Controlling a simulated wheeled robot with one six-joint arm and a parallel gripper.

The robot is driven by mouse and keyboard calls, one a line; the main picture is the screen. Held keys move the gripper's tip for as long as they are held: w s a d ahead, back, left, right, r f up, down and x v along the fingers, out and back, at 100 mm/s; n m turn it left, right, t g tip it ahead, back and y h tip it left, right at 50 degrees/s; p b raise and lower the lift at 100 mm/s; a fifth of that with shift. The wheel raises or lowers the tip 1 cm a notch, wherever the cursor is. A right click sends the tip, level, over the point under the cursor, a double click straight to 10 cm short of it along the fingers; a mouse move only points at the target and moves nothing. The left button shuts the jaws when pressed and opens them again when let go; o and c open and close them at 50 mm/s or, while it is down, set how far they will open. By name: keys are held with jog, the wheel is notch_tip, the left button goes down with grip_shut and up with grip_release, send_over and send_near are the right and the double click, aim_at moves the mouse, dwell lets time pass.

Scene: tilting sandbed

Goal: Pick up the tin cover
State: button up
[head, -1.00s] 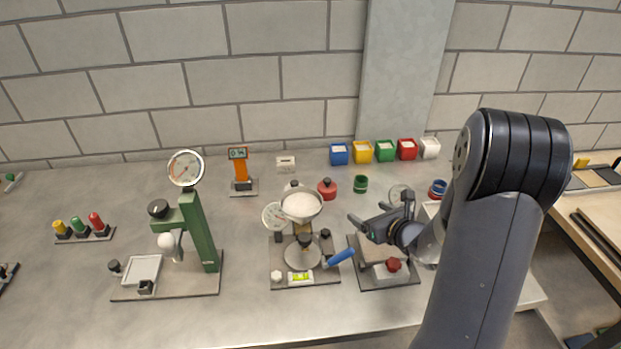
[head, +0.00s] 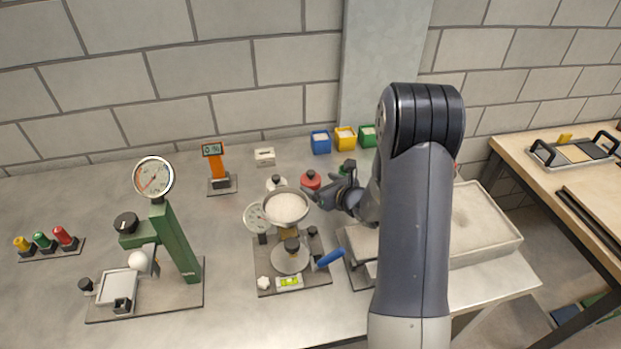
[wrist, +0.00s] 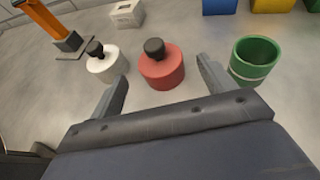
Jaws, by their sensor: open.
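Two short round pieces with black knobs stand on the table; I cannot tell for sure which is the tin cover. The red one (head: 310,181) shows in the wrist view (wrist: 161,70), just beyond and between my finger tips. The white one (wrist: 104,65) stands to its left, beyond the left finger; in the head view (head: 276,184) the scale pan partly hides it. An open green tin (wrist: 254,60) is right of the red piece, mostly hidden in the head view. My gripper (head: 328,179) is open and empty; in the wrist view its fingers (wrist: 162,70) spread wide.
A balance with a white-filled pan (head: 287,207) stands close in front and left. An orange-post display (head: 216,165) and a small white block (head: 264,156) are behind left. Coloured boxes (head: 345,138) line the wall. A sand tray (head: 490,222) is at right.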

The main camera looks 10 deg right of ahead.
aim_at(314, 182)
jog(key=shift+p+x, duration=0.9)
jog(key=shift+x, duration=1.5)
jog(key=shift+s+f, duration=0.1)
jog(key=shift+f, duration=0.1)
jog(key=shift+c, duration=0.4)
jog(key=c, duration=0.9)
